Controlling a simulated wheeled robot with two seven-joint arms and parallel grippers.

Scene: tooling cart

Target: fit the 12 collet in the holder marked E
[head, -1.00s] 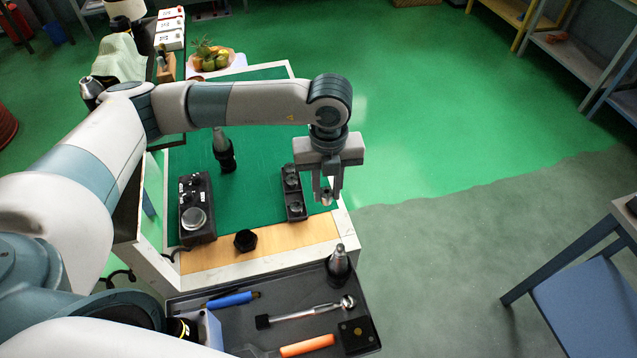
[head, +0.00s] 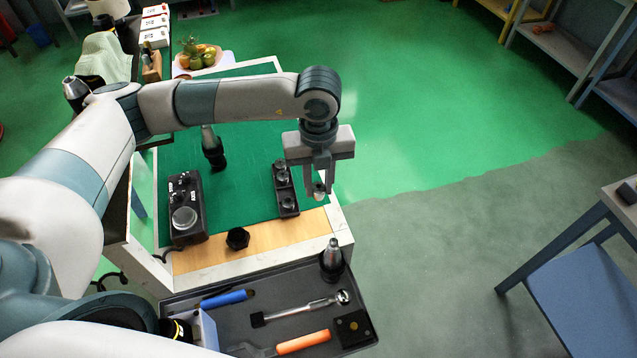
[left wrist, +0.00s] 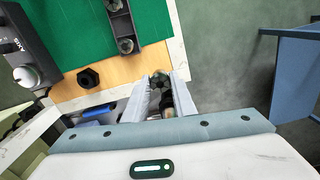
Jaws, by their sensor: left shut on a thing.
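My left gripper (head: 319,194) is shut on a small metal collet (head: 319,187), held above the right edge of the cart top, just right of the collet rack (head: 287,202). In the left wrist view the collet (left wrist: 160,79) shows between the fingertips; its size mark cannot be read. One dark holder with a metal top (head: 332,260) stands upright on the grey tray, nearer me than the gripper. Another dark holder (head: 213,150) stands on the green mat. I cannot read an E on either. My right gripper is out of view.
The black rack holds more collets. A black nut (head: 237,238) lies on the wooden strip; a black box with a round silver top (head: 187,215) stands left. The grey tray (head: 225,325) carries a blue-handled tool, a wrench, an orange-handled tool and a black block.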

